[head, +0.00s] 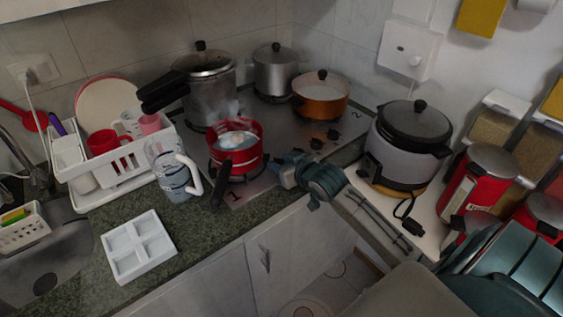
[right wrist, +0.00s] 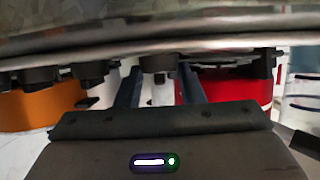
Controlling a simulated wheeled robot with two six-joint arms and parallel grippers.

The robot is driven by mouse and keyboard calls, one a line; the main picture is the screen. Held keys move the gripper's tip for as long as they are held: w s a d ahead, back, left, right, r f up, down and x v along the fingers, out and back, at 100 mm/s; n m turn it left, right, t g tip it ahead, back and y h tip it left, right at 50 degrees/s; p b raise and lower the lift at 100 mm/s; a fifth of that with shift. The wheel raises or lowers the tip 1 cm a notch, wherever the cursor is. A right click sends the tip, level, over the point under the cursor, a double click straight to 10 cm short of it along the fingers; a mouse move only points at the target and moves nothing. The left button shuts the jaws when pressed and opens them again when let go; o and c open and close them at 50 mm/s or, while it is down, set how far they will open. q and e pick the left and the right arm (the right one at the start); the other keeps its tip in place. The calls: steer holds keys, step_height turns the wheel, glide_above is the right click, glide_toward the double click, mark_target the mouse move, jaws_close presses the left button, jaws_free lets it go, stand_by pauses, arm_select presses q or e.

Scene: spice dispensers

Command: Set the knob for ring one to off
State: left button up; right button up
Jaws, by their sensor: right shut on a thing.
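The cooktop (head: 263,183) has a row of dark knobs (head: 316,143) along its right side. The mark 1 shows near the front, by the red saucepan (head: 222,157), and the mark 2 at the back near the orange pot. My right gripper (head: 284,172) is low at the cooktop's front right, just right of the saucepan. In the right wrist view, my right gripper's fingers (right wrist: 160,88) stand on both sides of a knob (right wrist: 159,64), the one nearest the red saucepan (right wrist: 222,88). Its pointer setting cannot be read. My left gripper is out of view.
The orange pot (head: 320,98) and two metal pots stand behind. A rice cooker (head: 392,165) stands right of my arm. The counter's front edge is below the gripper.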

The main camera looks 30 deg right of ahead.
steer(key=shift+n+y, duration=0.3)
steer(key=shift+y, duration=0.2)
steer(key=o, duration=1)
steer(key=shift+s, duration=0.1)
steer(key=shift+s+d+r+p, duration=0.1)
steer(key=shift+s+r+p, duration=0.1)
steer(key=shift+p, duration=0.3)
steer(key=p+v, duration=0.9)
steer(key=p, duration=0.1)
steer(key=shift+r, duration=0.2)
steer(key=shift+s+p, duration=0.5)
steer(key=shift+s, duration=0.05)
